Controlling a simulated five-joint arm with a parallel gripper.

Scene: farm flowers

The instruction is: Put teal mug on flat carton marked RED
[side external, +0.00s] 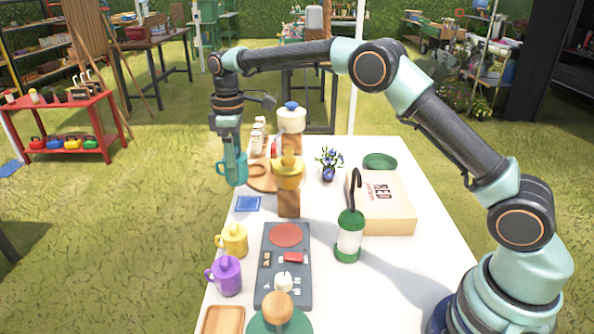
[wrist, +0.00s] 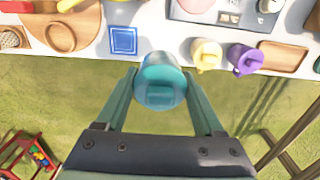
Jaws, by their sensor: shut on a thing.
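My gripper (side external: 232,150) is shut on the teal mug (side external: 235,168) and holds it in the air at the table's left edge, near the blue square coaster. In the wrist view the teal mug (wrist: 160,84) sits between the two fingers of my gripper (wrist: 160,90), with grass below it. The flat carton marked RED (side external: 385,205) lies on the right side of the table, its lettering on top. A dark green round dish (side external: 380,161) is at the carton's back edge.
A green-and-white lantern (side external: 349,240) stands in front of the carton. A yellow vessel on a wooden block (side external: 289,195) and a flower vase (side external: 329,170) stand between mug and carton. Yellow (side external: 233,240) and purple (side external: 226,276) mugs are at the left front, beside a grey panel (side external: 285,270).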

